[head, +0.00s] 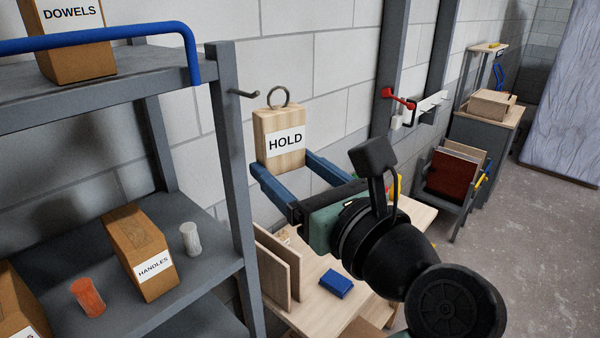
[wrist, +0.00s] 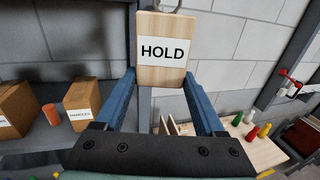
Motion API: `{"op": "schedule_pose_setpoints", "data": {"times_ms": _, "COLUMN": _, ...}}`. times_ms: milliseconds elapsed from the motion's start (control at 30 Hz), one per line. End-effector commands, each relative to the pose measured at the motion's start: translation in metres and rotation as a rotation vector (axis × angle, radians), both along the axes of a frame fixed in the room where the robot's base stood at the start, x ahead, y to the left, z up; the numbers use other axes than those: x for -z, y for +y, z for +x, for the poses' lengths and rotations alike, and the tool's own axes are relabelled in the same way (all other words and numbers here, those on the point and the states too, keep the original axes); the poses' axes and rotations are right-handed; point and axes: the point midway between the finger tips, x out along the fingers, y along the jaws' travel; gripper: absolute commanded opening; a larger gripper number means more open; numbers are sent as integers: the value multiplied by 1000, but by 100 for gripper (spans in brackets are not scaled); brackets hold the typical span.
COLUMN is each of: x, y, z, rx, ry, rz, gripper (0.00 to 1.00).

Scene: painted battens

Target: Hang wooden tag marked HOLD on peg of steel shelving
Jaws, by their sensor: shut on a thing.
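The wooden tag (head: 280,158) is a pale block with a white HOLD label and a metal ring (head: 279,96) on top. My gripper (head: 290,172) is shut on the tag's lower part and holds it upright in the air. The tag also shows between the blue fingers in the wrist view (wrist: 163,72), its ring partly cut off by the top edge. The peg (head: 244,93) sticks out from the upright of the steel shelving (head: 230,150). In the head view the ring is to the right of the peg and apart from it.
The shelving holds a HANDLES box (head: 140,252), an orange cup-like piece (head: 88,297) and a white one (head: 190,238). A DOWELS box (head: 73,40) stands behind a blue rail (head: 110,40). Below right is a wooden bench (head: 310,310) with a blue block (head: 336,284). Floor is clear at right.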

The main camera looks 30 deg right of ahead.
Motion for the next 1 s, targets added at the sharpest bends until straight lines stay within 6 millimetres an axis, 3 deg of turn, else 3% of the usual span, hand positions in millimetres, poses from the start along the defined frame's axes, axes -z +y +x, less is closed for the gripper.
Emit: {"op": "schedule_pose_setpoints", "data": {"times_ms": 1000, "x": 7, "y": 21, "z": 56, "rx": -2, "ry": -1, "rz": -1, "gripper": 6}}
